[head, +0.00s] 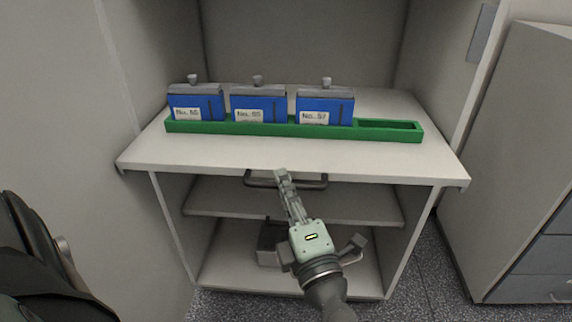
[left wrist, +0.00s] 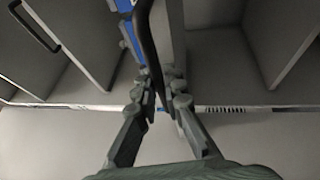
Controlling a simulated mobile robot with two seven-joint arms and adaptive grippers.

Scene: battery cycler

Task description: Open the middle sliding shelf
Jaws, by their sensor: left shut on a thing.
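The pale sliding shelf (head: 300,157) spans the cabinet at mid height, and its front edge stands out over the lower compartment. A dark bar handle (head: 315,184) is fixed at the middle of that front edge. My left gripper (head: 283,178) reaches up from below and is shut on the handle. In the left wrist view, the dark handle bar (left wrist: 149,40) runs between the two closed fingers (left wrist: 158,98). The finger hides part of the handle in the head view. My right gripper is in neither view.
On the shelf, a green tray (head: 390,135) holds several slots, with blue batteries numbered on labels (head: 325,105) in three of them and the right slot empty. A lower shelf (head: 350,207) lies below. A grey drawer cabinet (head: 510,150) stands at the right, with speckled floor between.

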